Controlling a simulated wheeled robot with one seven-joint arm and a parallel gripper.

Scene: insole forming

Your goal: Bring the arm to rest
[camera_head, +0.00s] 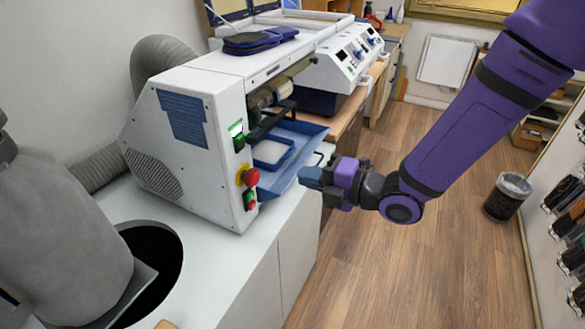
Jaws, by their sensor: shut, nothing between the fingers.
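My purple arm comes in from the upper right, and my gripper (306,178) is at its end near the middle of the picture. My gripper is shut and empty. It points left, in front of the white machine (212,130) and close to the right edge of the blue tray (296,165) at the machine's opening. I cannot tell whether the fingertips touch the tray.
The white machine stands on a white counter (245,245) with a round dark hole (155,255). A grey cylinder (60,215) is at left. A waste bin (507,196) stands on the floor at right, near a wall rack. The wooden floor (400,265) between is clear.

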